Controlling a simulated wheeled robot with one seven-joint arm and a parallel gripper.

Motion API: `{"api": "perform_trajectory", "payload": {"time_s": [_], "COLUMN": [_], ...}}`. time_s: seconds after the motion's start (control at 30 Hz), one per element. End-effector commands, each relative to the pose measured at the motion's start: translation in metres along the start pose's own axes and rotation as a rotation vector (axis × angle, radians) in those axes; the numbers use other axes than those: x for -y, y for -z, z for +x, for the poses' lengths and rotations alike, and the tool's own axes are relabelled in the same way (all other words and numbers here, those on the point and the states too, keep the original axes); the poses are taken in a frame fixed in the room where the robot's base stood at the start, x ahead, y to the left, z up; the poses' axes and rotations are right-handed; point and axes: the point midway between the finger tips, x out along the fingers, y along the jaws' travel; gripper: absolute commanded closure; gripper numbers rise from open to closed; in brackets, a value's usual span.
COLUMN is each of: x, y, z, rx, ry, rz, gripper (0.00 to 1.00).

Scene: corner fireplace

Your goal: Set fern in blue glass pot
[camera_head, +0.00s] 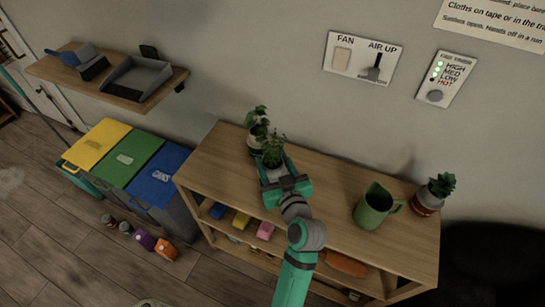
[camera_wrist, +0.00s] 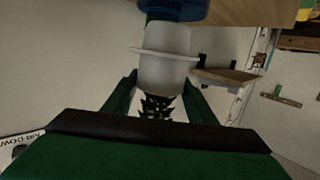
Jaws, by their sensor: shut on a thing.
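My gripper (camera_head: 274,170) is over the back left of the wooden shelf top, shut on the fern's whitish pot. The fern (camera_head: 273,151) shows its green leaves just beyond the jaws in the head view. In the wrist view, which is upside down, the whitish pot (camera_wrist: 164,75) with a wide rim sits between the fingers, with the dark fern leaves (camera_wrist: 157,106) beside it. A blue pot (camera_wrist: 176,10) lies directly below the whitish pot, partly cut off. I cannot tell whether the two touch. The blue pot is hidden in the head view.
Another leafy plant (camera_head: 257,122) stands close behind the fern. A green pitcher (camera_head: 374,208) and a potted succulent (camera_head: 434,193) stand at the right of the wooden shelf unit (camera_head: 330,186). A wall shelf (camera_head: 113,91) and coloured bins (camera_head: 128,160) are left. The top's middle is clear.

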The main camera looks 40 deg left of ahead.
Motion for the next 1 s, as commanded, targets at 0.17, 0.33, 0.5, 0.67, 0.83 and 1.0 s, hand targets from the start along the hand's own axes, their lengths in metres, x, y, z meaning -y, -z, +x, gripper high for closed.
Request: {"api": "perform_trajectory", "payload": {"time_s": [0.17,0.33,0.5,0.67,0.83,1.0], "x": [0.001,0.002,0.001,0.001,0.001,0.001], "y": [-0.011,-0.021,-0.029,-0.033,-0.035,-0.035], "z": [0.002,0.004,0.005,0.006,0.006,0.006], "rx": [0.000,0.000,0.000,-0.001,-0.001,-0.001], "ry": [0.002,0.003,0.003,0.003,0.003,0.003], "rz": [0.001,0.000,0.000,0.000,0.000,-0.001], "gripper": [0.61,0.61,0.61,0.61,0.61,0.61]}}
